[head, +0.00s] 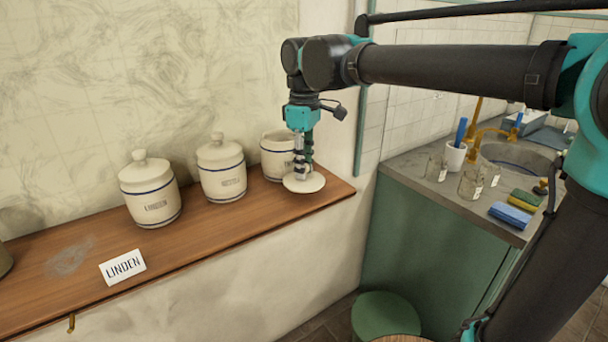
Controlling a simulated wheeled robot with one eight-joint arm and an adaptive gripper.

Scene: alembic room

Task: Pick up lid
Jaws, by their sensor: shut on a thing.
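A round cream lid (304,184) is at the right end of the wooden shelf, in front of an open jar. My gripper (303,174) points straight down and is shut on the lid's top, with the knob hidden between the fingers. I cannot tell whether the lid touches the shelf or hangs just above it. The white jar (277,160) behind it has a blue band and no lid on it; my gripper covers part of its right side.
Two lidded jars (150,190) (221,170) stand left on the shelf (210,230). A card reading LINDEN (123,267) lies near its front edge. At right, a counter (405,180) holds glasses (470,184), a white cup (455,156) and sponges (510,215). A green stool (385,315) stands below.

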